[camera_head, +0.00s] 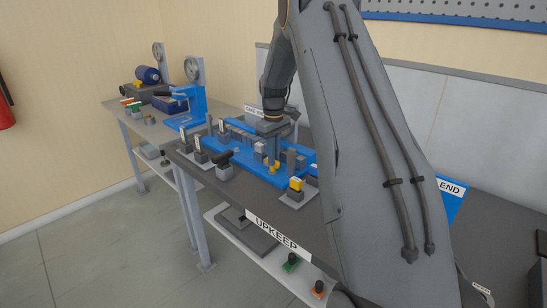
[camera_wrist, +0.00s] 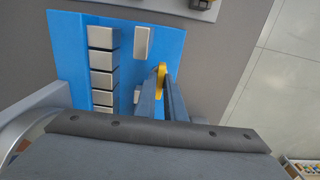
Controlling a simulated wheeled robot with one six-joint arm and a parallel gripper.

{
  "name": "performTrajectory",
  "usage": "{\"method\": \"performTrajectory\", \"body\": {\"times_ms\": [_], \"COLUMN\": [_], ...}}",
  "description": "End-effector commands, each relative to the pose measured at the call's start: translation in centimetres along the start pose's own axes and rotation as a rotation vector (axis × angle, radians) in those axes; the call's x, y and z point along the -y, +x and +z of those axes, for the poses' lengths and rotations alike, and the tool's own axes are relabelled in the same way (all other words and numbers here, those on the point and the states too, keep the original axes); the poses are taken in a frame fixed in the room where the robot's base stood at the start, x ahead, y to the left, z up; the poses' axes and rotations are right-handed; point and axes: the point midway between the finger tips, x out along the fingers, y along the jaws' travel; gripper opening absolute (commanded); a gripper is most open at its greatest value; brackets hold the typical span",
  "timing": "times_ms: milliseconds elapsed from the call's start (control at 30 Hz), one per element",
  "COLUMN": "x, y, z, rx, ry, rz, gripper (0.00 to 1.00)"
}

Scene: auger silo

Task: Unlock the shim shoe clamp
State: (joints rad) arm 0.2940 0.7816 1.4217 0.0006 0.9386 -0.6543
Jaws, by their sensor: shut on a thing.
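In the wrist view, my gripper (camera_wrist: 164,92) is shut on a narrow yellow piece, which looks like the shim shoe clamp's handle (camera_wrist: 161,74). The piece stands over a blue plate (camera_wrist: 125,40), beside a row of grey blocks (camera_wrist: 101,62) and a separate pale block (camera_wrist: 141,42). In the head view, my gripper (camera_head: 272,148) points down at the blue fixture (camera_head: 240,160) on the dark bench. Small yellow parts (camera_head: 271,164) show just below it. The clamp's lower part is mostly hidden by my fingers.
Several small dark-handled parts (camera_head: 222,160) stand along the bench's front left. A yellow-topped block (camera_head: 295,185) stands near the front edge, above the UPKEEP sign (camera_head: 277,232). A second bench with a blue press (camera_head: 186,108) is at the left. The floor (camera_head: 110,240) in front is clear.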

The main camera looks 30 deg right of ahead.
Motion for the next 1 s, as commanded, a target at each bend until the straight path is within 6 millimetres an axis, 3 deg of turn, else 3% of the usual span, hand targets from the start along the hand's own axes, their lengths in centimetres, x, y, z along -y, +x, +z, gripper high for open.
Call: {"method": "performTrajectory", "body": {"times_ms": [367, 400, 500, 800, 1000], "x": [-0.1, -0.1, -0.1, -0.1, -0.1], "y": [-0.1, -0.1, -0.1, -0.2, -2.6], "z": [-0.1, -0.1, 0.0, 0.0, -0.1], "rx": [-0.002, -0.002, -0.001, -0.001, -0.003], "ry": [-0.005, -0.005, -0.004, -0.004, -0.004], "rz": [0.003, 0.003, 0.002, 0.002, 0.003], "gripper": [0.0, 0.16, 0.28, 0.28, 0.28]}}
